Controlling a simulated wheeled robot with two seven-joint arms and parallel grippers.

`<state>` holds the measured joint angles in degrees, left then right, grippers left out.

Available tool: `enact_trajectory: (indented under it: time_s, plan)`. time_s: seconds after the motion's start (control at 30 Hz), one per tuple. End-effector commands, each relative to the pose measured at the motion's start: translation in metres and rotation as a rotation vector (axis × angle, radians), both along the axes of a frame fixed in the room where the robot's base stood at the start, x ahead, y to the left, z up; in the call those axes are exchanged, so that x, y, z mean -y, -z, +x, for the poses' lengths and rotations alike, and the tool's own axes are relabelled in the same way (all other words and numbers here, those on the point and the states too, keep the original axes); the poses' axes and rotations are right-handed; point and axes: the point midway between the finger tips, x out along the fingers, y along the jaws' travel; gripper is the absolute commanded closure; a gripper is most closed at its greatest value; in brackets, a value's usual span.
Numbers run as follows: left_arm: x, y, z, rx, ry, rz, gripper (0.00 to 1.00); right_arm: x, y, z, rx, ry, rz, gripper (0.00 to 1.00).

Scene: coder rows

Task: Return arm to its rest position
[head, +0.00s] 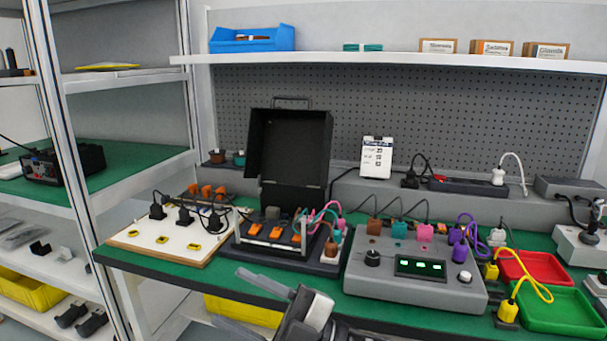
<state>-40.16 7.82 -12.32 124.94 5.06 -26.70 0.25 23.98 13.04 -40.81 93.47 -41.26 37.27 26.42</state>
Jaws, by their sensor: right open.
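My right gripper (242,301) is at the bottom centre of the head view, with its two grey fingers spread apart and pointing left. It is open and nothing shows between the fingers. It appears in front of the green bench's (140,262) front edge, below the devices. The rest of my right arm is cut off by the bottom of the picture. My left gripper does not show.
On the bench are a white board (150,238) with black plugs, an open black case (290,180), a grey coder box (365,282) with green lights, a red tray (540,270) and a green tray (560,322). A yellow bin (245,312) is below the bench.

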Motion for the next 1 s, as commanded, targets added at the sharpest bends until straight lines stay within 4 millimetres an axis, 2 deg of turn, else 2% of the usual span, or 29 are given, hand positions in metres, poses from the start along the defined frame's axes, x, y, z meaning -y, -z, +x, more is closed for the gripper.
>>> enact_trajectory:
  time_s: [0.13, 0.27, 0.3, 0.4, 0.5, 0.6, 0.7, 0.8, 1.0]
  plan:
    - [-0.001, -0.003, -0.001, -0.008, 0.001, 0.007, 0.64, 0.056, 0.035, 0.015, -0.364, 0.325, 0.181, 0.48]
    - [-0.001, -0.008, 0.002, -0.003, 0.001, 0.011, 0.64, 0.115, 0.098, 0.007, -0.712, 0.593, 0.223, 0.48]
    - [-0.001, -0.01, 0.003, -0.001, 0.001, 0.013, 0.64, 0.133, 0.121, -0.003, -0.824, 0.667, 0.218, 0.48]
    - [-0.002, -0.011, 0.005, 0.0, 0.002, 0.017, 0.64, 0.169, 0.172, -0.037, -1.072, 0.811, 0.178, 0.48]
    - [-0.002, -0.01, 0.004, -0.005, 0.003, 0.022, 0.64, 0.193, 0.208, -0.075, -1.265, 0.898, 0.125, 0.48]
    - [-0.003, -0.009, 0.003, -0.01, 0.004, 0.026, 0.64, 0.207, 0.23, -0.106, -1.399, 0.943, 0.078, 0.48]
    - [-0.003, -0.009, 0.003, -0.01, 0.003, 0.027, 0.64, 0.213, 0.24, -0.123, -1.47, 0.963, 0.05, 0.48]
    - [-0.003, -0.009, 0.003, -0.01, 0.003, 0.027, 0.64, 0.215, 0.244, -0.13, -1.495, 0.967, 0.039, 0.48]
    - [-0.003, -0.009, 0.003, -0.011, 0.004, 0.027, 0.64, 0.215, 0.244, -0.129, -1.495, 0.967, 0.037, 0.48]
